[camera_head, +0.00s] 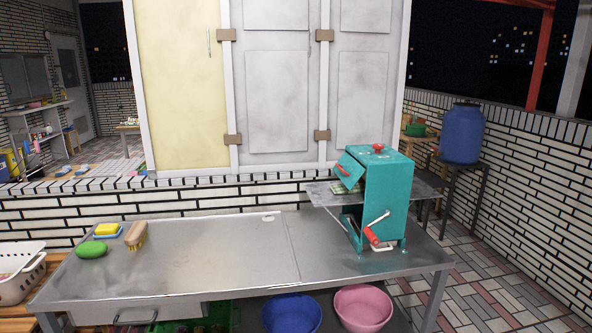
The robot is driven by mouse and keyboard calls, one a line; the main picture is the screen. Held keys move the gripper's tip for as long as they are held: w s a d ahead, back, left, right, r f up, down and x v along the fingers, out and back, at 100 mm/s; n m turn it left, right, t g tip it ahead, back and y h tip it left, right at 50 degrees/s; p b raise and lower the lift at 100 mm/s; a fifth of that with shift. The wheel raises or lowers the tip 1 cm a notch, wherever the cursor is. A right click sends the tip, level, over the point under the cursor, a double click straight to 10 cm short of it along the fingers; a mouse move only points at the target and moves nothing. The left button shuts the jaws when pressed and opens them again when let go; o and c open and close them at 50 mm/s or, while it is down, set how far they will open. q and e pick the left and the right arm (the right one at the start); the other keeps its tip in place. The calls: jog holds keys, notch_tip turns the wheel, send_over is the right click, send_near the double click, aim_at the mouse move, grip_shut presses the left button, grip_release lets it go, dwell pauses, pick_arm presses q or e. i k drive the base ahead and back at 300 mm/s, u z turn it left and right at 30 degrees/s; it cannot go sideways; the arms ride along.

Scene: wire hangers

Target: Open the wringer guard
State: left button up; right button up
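The teal wringer (393,190) stands upright at the right end of the metal table. A red knob (378,147) sits on its top. A crank with a red grip (372,236) hangs at its front. On its upper left side is a sloping teal panel (352,164) with a small red handle, which appears to be the guard. Its lower edge juts out over a grey tray (323,193), and a green checked cloth (347,187) shows just below it. How far the panel is swung is hard to tell. Neither of my grippers is in view.
The metal table (215,265) is clear in the middle. A green soap (91,249), a yellow sponge (107,229) and a brush (135,235) lie at its left. A blue basin (292,313) and pink basin (363,308) are below. A blue barrel (462,133) stands behind right.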

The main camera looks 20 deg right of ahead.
aim_at(349, 171)
jog(key=u, duration=0.3)
jog(key=i, duration=1.05)
jog(key=z, duration=0.15)
